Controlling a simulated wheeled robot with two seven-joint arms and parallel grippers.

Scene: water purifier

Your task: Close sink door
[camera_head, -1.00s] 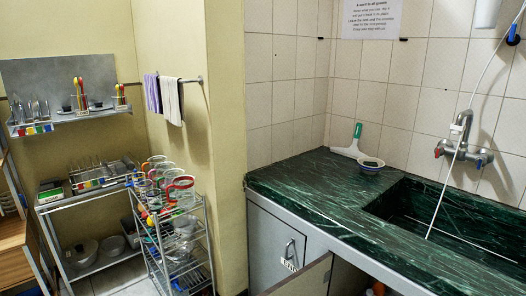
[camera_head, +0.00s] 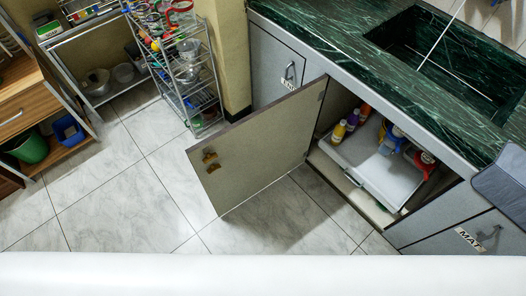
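The sink door (camera_head: 262,140) is a grey-beige cabinet panel hinged at its right edge, standing wide open under the green marble counter (camera_head: 405,72). Its inner face shows two small brown fittings. The open sink cabinet behind it holds a pale tray (camera_head: 378,172) with several bottles. Neither of my grippers is in view.
A closed grey door (camera_head: 277,65) is left of the opening, and another labelled MAT (camera_head: 470,235) is at right. A wire rack (camera_head: 185,75) and a wooden shelf unit (camera_head: 25,105) stand at left. The tiled floor (camera_head: 130,195) before the open door is clear.

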